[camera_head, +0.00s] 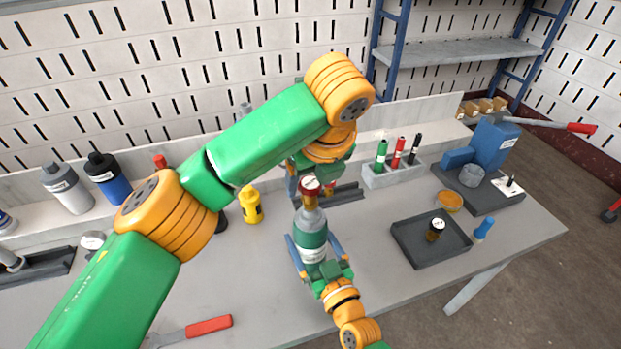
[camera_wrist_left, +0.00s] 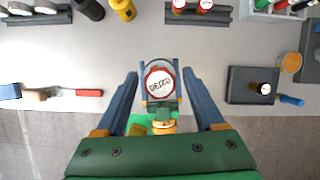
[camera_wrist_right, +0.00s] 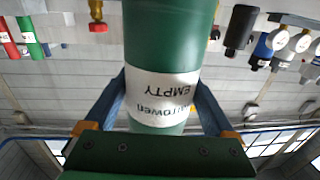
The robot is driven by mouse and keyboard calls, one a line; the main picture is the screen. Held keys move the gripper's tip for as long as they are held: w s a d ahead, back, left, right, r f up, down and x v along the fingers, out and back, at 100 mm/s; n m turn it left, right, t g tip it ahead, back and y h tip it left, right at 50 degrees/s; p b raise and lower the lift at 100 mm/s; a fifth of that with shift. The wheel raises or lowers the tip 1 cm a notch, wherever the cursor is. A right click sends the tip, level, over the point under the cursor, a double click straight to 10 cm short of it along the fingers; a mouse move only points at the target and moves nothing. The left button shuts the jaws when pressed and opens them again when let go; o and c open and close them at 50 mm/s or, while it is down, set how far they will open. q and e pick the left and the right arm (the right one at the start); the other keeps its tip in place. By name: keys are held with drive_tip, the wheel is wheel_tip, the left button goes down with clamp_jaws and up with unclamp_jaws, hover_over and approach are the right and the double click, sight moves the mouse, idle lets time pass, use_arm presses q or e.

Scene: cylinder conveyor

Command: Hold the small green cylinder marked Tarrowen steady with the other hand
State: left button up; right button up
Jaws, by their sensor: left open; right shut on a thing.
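The small green cylinder (camera_head: 311,221) stands upright near the middle of the bench, with a grey shoulder and a red-rimmed top. In the right wrist view its white label (camera_wrist_right: 163,98) appears upside down, reading EMPTY above a partly legible name. My right gripper (camera_head: 312,246) is shut on the cylinder's body, one finger on each side. My left gripper (camera_head: 308,181) is open above the cylinder, pointing down. In the left wrist view the round lettered top (camera_wrist_left: 159,83) lies between its spread fingers; whether they touch it cannot be told.
A dark tray (camera_head: 405,250) with an amber bottle (camera_head: 436,229) lies to the right, beside a small blue object (camera_head: 484,227). A yellow bottle (camera_head: 250,205) stands to the left. A red-handled tool (camera_head: 209,327) lies at the front. A dark rack (camera_head: 345,194) stands behind the cylinder.

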use_arm(q)
drive_tip(key=n+y, duration=0.1)
drive_tip(key=n, duration=0.2)
drive_tip(key=n+g, duration=0.1)
drive_tip(key=n, duration=0.2)
drive_tip(key=shift+y, duration=0.4)
drive_tip(key=shift+a, duration=0.1)
drive_tip(key=shift+f, duration=1.25)
clamp_jaws()
drive_tip(key=m, duration=0.2)
drive_tip(key=m+h, duration=0.1)
drive_tip(key=m, duration=0.2)
drive_tip(key=shift+t+h, duration=0.3)
drive_tip(key=shift+t, duration=0.1)
drive_tip(key=shift+m, duration=0.6)
